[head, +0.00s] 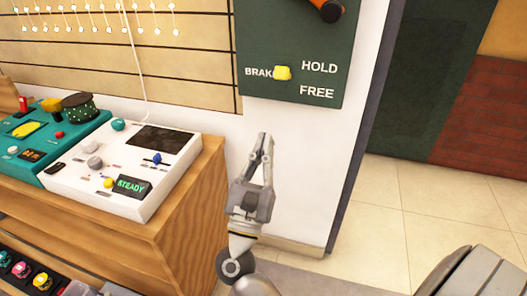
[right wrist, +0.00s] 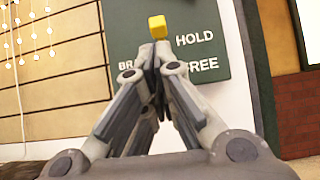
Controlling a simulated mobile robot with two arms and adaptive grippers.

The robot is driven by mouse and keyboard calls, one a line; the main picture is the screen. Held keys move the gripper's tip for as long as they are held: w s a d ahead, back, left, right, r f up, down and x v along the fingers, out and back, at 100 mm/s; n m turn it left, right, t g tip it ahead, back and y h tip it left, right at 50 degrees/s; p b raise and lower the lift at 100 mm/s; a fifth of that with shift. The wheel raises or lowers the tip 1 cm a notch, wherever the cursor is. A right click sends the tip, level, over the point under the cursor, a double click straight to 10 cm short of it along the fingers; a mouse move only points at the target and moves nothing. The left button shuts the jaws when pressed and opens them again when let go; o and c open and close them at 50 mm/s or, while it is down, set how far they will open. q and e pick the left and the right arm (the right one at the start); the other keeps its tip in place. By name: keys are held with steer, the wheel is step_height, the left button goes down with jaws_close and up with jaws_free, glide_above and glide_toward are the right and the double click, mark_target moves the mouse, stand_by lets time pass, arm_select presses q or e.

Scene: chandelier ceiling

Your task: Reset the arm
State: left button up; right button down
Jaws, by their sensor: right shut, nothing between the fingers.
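My right gripper (head: 264,143) points up in the middle of the head view, with its fingertips together and nothing between them. In the right wrist view its closed fingers (right wrist: 155,62) show below a yellow knob (right wrist: 158,27). In the head view the yellow knob (head: 283,73) sits on a dark green panel (head: 290,40) marked BRAKE, HOLD and FREE. The knob covers the end of the word BRAKE. The gripper is below the panel in the head view. An orange-red handle (head: 327,9) shows at the panel's top, cut by the frame. My left gripper is out of view.
A wooden cabinet (head: 195,190) at the left carries a white console (head: 125,160) with a STEADY display and a teal console (head: 80,132). A white cord hangs onto the white console. A doorway with tiled floor (head: 375,215) opens at the right.

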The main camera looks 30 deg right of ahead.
steer(key=shift+s+a+f, duration=0.1)
steer(key=shift+s+a, duration=0.15)
steer(key=shift+a, duration=0.05)
stand_by(0.4)
